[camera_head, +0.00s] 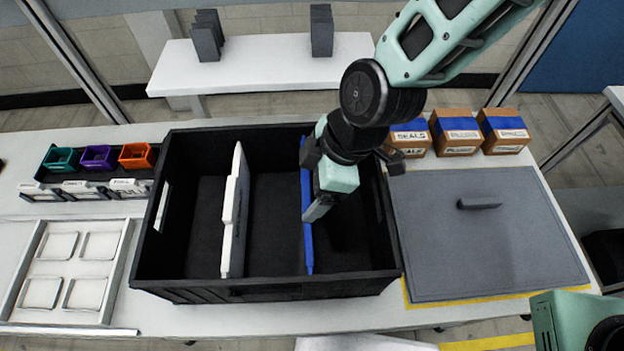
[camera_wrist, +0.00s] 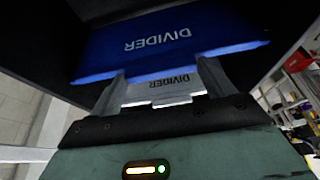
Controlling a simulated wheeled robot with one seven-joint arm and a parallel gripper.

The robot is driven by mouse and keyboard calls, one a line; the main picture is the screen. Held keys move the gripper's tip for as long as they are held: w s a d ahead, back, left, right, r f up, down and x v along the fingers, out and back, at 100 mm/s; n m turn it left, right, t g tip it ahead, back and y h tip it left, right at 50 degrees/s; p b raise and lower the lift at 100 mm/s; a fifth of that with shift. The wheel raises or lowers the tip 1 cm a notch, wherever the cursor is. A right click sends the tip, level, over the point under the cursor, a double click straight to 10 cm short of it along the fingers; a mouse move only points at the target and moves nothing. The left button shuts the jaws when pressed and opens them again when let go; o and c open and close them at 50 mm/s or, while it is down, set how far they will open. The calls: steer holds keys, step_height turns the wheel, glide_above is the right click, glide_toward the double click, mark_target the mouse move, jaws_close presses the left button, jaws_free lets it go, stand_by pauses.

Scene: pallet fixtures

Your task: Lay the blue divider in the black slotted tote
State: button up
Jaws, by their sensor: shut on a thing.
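The black slotted tote (camera_head: 270,292) stands on the white table. A white divider (camera_head: 233,215) stands upright across its left part. The blue divider (camera_head: 307,240) is upright inside the tote, right of the middle and roughly parallel to the white one. My gripper (camera_head: 318,208) is over the tote and shut on the blue divider's upper edge.
Left of the tote are small coloured bins (camera_head: 97,157) and a white compartment tray (camera_head: 70,270). To the right lie a grey handled panel (camera_head: 490,245) and labelled cardboard boxes (camera_head: 457,132). A white shelf (camera_head: 260,68) with dark blocks stands behind.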

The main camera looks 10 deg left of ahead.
steer(key=shift+f, duration=0.3)
stand_by(0.4)
steer(key=o, duration=1.3)
steer(key=b+v, duration=0.1)
steer(key=v, duration=1.6)
steer(key=shift+r, duration=0.2)
